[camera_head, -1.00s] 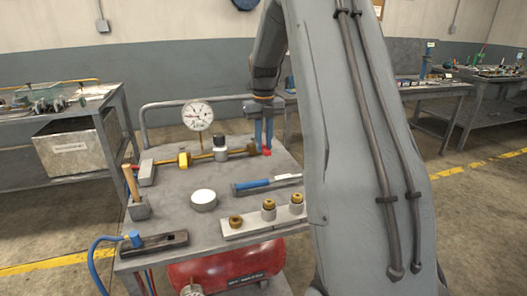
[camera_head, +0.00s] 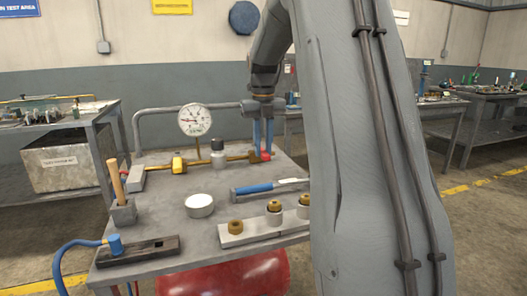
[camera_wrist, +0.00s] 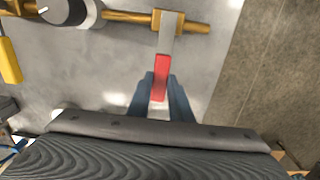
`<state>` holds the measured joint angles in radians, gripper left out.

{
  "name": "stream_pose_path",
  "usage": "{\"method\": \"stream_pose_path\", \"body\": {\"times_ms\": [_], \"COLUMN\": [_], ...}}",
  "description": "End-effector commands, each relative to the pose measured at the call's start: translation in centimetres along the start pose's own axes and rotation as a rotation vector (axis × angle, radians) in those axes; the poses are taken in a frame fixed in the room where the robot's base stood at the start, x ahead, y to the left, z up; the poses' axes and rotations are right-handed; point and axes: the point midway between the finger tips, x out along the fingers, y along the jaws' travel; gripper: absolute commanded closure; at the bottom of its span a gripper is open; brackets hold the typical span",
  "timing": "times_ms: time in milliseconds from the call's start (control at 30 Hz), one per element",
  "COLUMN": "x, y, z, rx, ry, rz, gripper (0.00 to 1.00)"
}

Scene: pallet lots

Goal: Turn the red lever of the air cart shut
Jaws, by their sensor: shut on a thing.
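The air cart's top (camera_head: 175,229) carries a brass pipe (camera_head: 205,161) with a valve at its right end. In the wrist view, the lever's grey arm leaves the brass valve body (camera_wrist: 178,22) and ends in a red grip (camera_wrist: 160,75). The lever points roughly across the pipe. My gripper (camera_wrist: 161,98) is shut on the red grip, one blue finger on each side. In the head view, my gripper (camera_head: 263,152) reaches down to the red lever (camera_head: 265,157), which the fingers partly hide.
A dial gauge (camera_head: 195,120) and a yellow handle (camera_head: 178,164) stand along the pipe. A blue-handled tool (camera_head: 254,188), a round white tin (camera_head: 200,205), a mallet (camera_head: 122,208) and a plate with brass fittings (camera_head: 240,236) lie nearer. A rail (camera_head: 165,112) runs behind.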

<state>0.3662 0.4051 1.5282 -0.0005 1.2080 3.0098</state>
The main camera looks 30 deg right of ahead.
Motion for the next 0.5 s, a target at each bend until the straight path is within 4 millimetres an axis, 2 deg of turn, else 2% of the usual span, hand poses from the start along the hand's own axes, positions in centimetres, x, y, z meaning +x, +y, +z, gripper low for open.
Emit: {"method": "stream_pose_path", "body": {"times_ms": [400,433,500], "x": [-0.12,-0.12,-0.11], "y": [0.12,0.13,0.13], "z": [-0.01,-0.01,0.0], "rx": [0.004,0.004,0.003], "ry": [-0.001,-0.001,-0.001], "rz": [0.004,0.004,0.004], "gripper": [1.0,0.8,0.68]}}
